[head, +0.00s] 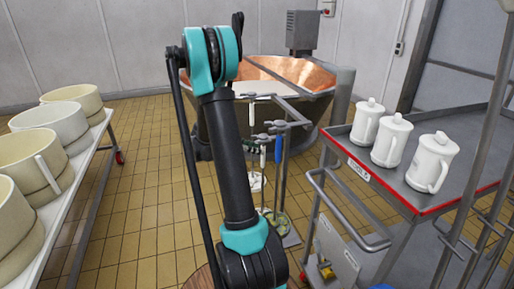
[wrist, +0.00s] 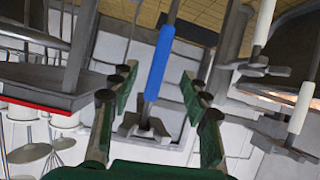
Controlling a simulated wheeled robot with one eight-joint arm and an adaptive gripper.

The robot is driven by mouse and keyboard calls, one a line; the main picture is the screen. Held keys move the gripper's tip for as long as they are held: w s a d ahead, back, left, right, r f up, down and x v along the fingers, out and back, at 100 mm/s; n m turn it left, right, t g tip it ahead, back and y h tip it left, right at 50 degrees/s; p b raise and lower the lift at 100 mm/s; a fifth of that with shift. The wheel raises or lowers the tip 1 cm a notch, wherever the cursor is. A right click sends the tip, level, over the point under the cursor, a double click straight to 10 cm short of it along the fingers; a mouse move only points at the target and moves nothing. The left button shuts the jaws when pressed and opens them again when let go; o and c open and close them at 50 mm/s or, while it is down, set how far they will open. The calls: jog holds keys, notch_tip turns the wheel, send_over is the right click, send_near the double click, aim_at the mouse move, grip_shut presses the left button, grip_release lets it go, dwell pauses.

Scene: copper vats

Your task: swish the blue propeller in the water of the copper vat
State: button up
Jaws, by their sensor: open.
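The blue propeller's blue handle (head: 278,150) hangs upright on the tool rack (head: 285,124) in front of the copper vat (head: 330,100). Its lower end is hard to tell apart near the floor. In the wrist view, which looks upside down, the blue handle (wrist: 158,62) lies between the green fingers of my gripper (wrist: 159,77). The fingers are apart, with a gap on each side of the handle. A grey hook (wrist: 143,128) is at the handle's end. In the head view my gripper is small and mostly hidden by my arm. The vat's copper inside shows; its water is hard to make out.
White-handled tools (wrist: 300,107) hang beside the blue one. A red-edged metal table (head: 415,200) with white jugs (head: 390,140) stands to the right, a cart (head: 335,250) below it. Pale round moulds (head: 50,125) line a white table at left. Tiled floor (head: 140,190) is free between.

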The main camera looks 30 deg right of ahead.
aim_at(278, 148)
jog(key=shift+m+g+h, duration=0.3)
jog(key=shift+m, duration=0.3)
jog(key=shift+w+r+x, duration=0.1)
jog(key=shift+w+x, duration=0.1)
jog(key=shift+x, duration=2.75)
jog(key=shift+w+r+x, duration=0.1)
jog(key=shift+w+x, duration=0.1)
jog(key=shift+x, duration=2.8)
jog(key=shift+d, duration=0.2)
grip_shut()
jog(key=shift+r, duration=0.9)
jog(key=w+a, duration=0.1)
jog(key=a, duration=0.5)
jog(key=shift+w+a, duration=0.35)
jog(key=shift+a, duration=0.05)
